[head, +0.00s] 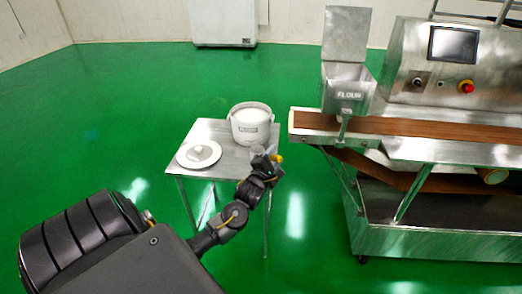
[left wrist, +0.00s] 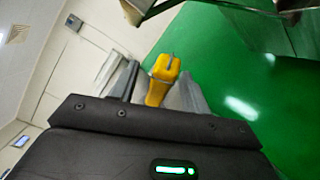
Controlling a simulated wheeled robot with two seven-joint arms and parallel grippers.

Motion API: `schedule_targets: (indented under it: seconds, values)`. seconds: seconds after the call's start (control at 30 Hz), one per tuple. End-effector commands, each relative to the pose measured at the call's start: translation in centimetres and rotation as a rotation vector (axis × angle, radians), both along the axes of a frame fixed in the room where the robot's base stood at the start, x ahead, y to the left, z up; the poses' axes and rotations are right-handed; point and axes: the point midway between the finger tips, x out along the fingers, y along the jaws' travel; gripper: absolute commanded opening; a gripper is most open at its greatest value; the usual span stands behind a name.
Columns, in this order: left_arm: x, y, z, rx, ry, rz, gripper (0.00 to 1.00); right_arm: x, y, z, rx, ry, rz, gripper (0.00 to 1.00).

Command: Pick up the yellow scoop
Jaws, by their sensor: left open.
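The yellow scoop (head: 279,159) shows as a small yellow bit right beside my left gripper (head: 266,157), near the right edge of the small metal table. Most of it is hidden in the head view. In the left wrist view the yellow scoop (left wrist: 161,76) stands between the two grey fingers of my open left gripper. I cannot tell whether either finger touches it, nor what the scoop rests on. My right gripper is not in view.
The metal table (head: 210,131) bears a white flour bucket (head: 251,130) and a plate (head: 187,158) with a pale lump (head: 202,152). The encrusting machine (head: 430,155) with its flour hopper (head: 346,92) stands to the right.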

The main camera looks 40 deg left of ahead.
Motion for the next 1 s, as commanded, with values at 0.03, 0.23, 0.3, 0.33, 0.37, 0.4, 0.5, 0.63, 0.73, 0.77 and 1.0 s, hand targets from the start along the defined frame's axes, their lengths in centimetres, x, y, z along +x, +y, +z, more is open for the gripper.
schedule_targets:
  seconds: [0.03, 0.23, 0.3, 0.33, 0.37, 0.4, 0.5, 0.63, 0.73, 0.77, 1.0]
  values:
    - [0.0, 0.0, 0.0, 0.0, 0.0, 0.0, 0.47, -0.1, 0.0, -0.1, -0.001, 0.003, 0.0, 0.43]
    - [0.0, 0.0, 0.0, 0.0, 0.0, 0.0, 0.23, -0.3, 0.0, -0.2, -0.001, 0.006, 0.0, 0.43]
    - [0.0, 0.0, 0.0, 0.0, 0.0, 0.0, 0.14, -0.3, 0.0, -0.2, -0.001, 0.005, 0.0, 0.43]
    - [0.0, 0.0, 0.0, 0.0, 0.0, 0.0, 0.1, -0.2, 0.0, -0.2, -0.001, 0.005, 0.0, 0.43]
    - [0.0, 0.0, 0.0, 0.0, 0.0, 0.0, 0.06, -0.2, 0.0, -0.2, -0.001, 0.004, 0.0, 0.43]
    - [0.0, 0.0, 0.0, 0.0, 0.0, 0.0, 0.01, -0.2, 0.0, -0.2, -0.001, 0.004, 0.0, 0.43]
    - [0.0, 0.0, 0.1, 0.001, -0.002, 0.0, 0.0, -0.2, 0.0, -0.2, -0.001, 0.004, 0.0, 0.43]
    - [0.0, 0.0, 0.1, 0.001, -0.002, 0.0, 0.0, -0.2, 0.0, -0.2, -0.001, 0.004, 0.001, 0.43]
    - [0.0, 0.0, 0.4, 0.0, -0.003, 0.0, 0.0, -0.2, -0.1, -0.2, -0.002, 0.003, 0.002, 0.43]
    - [0.0, 0.0, 0.6, 0.0, -0.003, 0.0, 0.0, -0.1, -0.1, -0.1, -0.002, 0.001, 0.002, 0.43]
    - [0.0, 0.0, 3.7, 0.0, -0.006, 0.0, 0.0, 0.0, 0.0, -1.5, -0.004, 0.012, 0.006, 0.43]
